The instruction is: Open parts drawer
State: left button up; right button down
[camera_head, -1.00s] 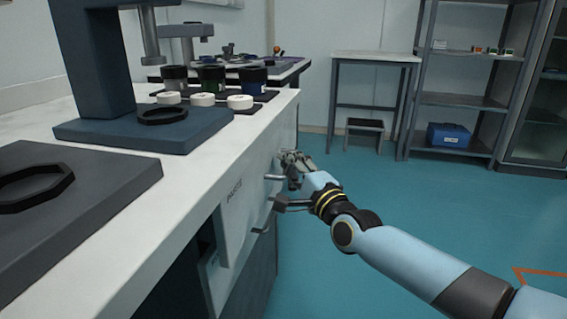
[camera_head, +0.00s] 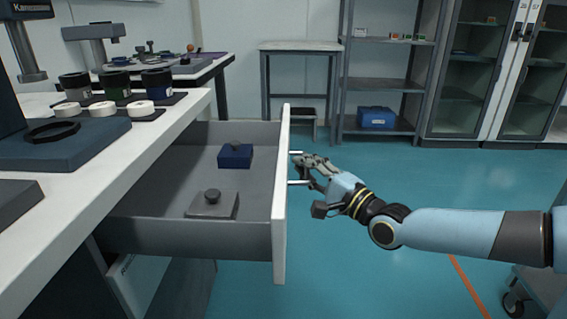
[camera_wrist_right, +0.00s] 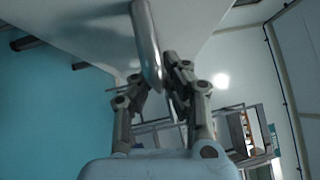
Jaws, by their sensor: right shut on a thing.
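The parts drawer (camera_head: 283,215) stands pulled well out from under the white bench top in the head view. Its grey tray is visible, with a blue block (camera_head: 235,157) and a grey block with a dark knob (camera_head: 212,205) inside. My right gripper (camera_head: 304,164) is at the outer side of the drawer front, shut on the bar handle (camera_head: 297,183). In the right wrist view the metal handle (camera_wrist_right: 146,40) runs between the fingers of the gripper (camera_wrist_right: 158,82). My left gripper is not in view.
The white bench top (camera_head: 130,155) carries jars (camera_head: 157,83), white discs and a dark blue stand. A small table (camera_head: 300,47), shelves with a blue box (camera_head: 377,117) and glass cabinets stand behind. Teal floor is open right of the drawer. A cart (camera_head: 540,290) is at lower right.

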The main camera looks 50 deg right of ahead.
jog(key=shift+s+d+f, duration=0.4)
jog(key=shift+s+d, duration=0.15)
jog(key=shift+s, duration=0.25)
jog(key=c, duration=1.4)
grip_release()
jog(key=shift+r, duration=0.1)
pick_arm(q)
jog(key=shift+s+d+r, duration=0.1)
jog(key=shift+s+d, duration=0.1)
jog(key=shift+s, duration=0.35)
pick_arm(e)
jog(key=s, duration=0.4)
jog(key=s+f, duration=0.1)
jog(key=s, duration=0.2)
jog(key=s+a, duration=0.1)
jog(key=s, duration=0.3)
jog(key=shift+s+f, duration=0.25)
jog(key=shift+s, duration=0.1)
